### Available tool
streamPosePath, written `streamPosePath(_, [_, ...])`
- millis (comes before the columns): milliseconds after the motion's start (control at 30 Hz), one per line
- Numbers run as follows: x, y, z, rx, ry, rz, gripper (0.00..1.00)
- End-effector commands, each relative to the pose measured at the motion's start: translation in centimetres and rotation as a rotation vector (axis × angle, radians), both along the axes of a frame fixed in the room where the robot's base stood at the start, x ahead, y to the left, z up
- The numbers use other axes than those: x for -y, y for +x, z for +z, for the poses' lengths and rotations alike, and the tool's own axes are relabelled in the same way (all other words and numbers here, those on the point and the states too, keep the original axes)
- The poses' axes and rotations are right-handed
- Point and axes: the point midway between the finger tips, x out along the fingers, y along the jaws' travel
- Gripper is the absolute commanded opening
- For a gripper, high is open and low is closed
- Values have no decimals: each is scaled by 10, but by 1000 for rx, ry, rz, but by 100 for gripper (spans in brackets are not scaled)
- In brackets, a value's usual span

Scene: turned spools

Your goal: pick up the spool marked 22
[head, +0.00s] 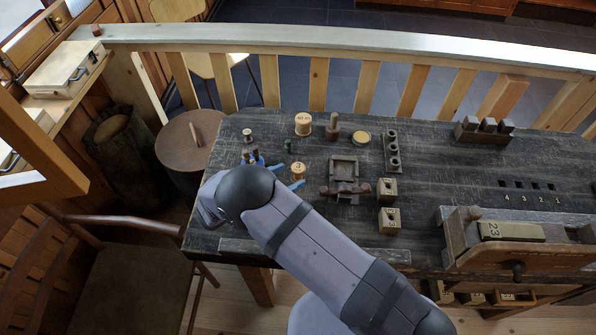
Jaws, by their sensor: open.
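Several turned spools stand on the left part of the dark workbench (350,230). A large pale spool (303,126) stands at the back with marks on its top too small to read. A smaller tan spool (298,171) with a mark like a 3 stands just beyond my gripper (287,176). A small light-topped spool (247,135) and a dark green one (289,146) stand nearby. I cannot make out a 22 on any of them. My gripper has blue fingers, is open, and is partly hidden by my wrist; I see nothing held.
A reddish-brown peg-like piece (333,127) and a yellow-topped disc (361,138) stand at the back. A dark vise-like fixture (344,178), a holed rack (391,152) and two holed blocks (388,190) lie right. A block marked 23 (511,231) is clamped farther right.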

Motion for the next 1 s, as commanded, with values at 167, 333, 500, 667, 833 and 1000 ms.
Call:
streamPosePath(167, [3,4,-2,-1,1,1,55])
streamPosePath(333, [9,11,-2,-1,0,-2,55])
streamPosePath(500, [19,25,-8,-2,-2,-2,55])
streamPosePath(667, [28,38,-16,-1,-1,-1,55])
streamPosePath(833, [32,42,-20,-1,-1,0,55])
streamPosePath(1000, [32,42,-21,0,0,0,55])
